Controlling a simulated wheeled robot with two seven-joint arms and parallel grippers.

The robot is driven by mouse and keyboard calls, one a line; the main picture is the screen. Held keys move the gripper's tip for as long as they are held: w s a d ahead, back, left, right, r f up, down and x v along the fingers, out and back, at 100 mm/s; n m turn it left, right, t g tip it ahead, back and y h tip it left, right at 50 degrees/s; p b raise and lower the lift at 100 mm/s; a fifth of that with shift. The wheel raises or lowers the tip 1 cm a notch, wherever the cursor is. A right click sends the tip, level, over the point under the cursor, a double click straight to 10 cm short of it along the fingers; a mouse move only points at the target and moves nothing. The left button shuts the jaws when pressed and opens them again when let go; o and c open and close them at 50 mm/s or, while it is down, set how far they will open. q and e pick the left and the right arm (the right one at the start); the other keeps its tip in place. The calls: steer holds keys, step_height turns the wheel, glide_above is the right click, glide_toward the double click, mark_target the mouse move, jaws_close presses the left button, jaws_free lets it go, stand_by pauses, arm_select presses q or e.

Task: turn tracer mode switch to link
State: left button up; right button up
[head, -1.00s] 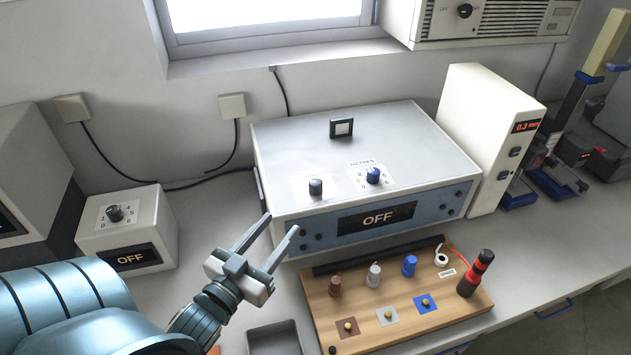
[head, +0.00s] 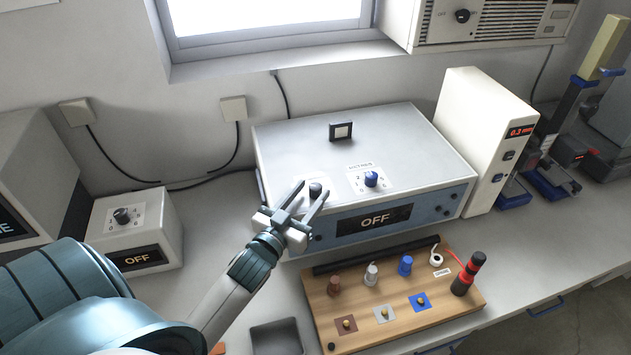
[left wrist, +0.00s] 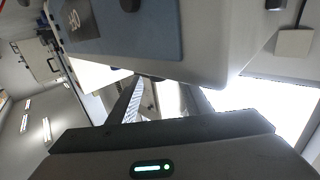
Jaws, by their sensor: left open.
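A large grey box (head: 410,150) with a blue front and an "OFF" display (head: 375,219) stands at the back of the bench. On its top are a black knob (head: 316,188) and a blue knob (head: 371,179) on a printed label. I cannot read which of these is the mode switch. My left gripper (head: 310,190) is open, its fingers on either side of the black knob in the head view; whether they touch it I cannot tell. The gripper also shows in the left wrist view (left wrist: 162,95), under the box's edge. My right gripper is out of view.
A smaller box (head: 165,225) with a dial (head: 122,216) and "OFF" display stands at left. A wooden board (head: 390,310) with coloured pegs lies in front of the large box. A grey tray (head: 277,345) is near the front edge. A white unit (head: 465,140) stands right.

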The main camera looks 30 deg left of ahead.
mark_target(315, 186)
arm_select(q)
steer(key=w, duration=0.3)
steer(key=shift+w+a+p, duration=0.1)
steer(key=shift+p, duration=0.25)
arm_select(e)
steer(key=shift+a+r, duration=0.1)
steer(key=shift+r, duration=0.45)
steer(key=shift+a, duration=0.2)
arm_select(q)
steer(key=c, duration=1.1)
steer(key=shift+o, duration=0.2)
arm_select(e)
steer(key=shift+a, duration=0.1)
